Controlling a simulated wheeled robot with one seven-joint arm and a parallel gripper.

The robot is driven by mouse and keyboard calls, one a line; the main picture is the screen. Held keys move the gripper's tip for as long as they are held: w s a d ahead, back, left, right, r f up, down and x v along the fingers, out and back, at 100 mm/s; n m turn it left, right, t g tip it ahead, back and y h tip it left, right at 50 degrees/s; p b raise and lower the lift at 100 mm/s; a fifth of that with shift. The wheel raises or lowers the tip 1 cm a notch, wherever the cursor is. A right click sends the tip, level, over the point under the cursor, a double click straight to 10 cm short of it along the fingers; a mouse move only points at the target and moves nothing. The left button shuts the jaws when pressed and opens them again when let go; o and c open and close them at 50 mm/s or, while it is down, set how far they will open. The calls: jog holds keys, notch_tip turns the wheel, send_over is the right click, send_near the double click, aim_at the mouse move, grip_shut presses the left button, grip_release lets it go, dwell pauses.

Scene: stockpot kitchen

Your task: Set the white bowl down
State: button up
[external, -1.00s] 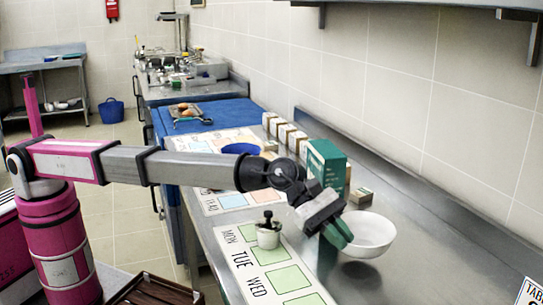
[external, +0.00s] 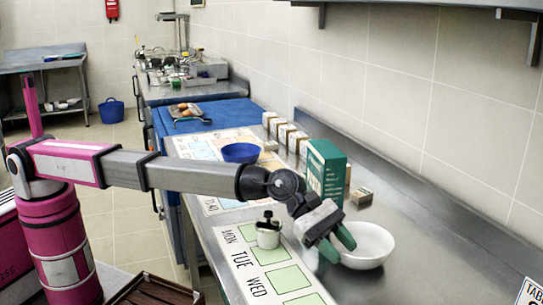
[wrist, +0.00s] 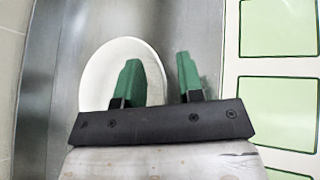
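The white bowl (external: 372,240) sits upright on the steel counter, at the right of the external view. In the wrist view the bowl (wrist: 98,75) shows at the left, partly covered by a green finger. My gripper (external: 337,243) is at the bowl's left side with its two green fingers spread. In the wrist view the gripper (wrist: 160,80) has one finger over the bowl and the other just outside its rim, with a gap between them. The fingers hide part of the near rim.
A white pot with a dark top (external: 268,235) stands on the weekday mat (external: 240,262) to the left. A blue bowl (external: 240,153) is farther back. The counter right of the bowl is clear.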

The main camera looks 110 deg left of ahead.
jog(key=v, duration=1.2)
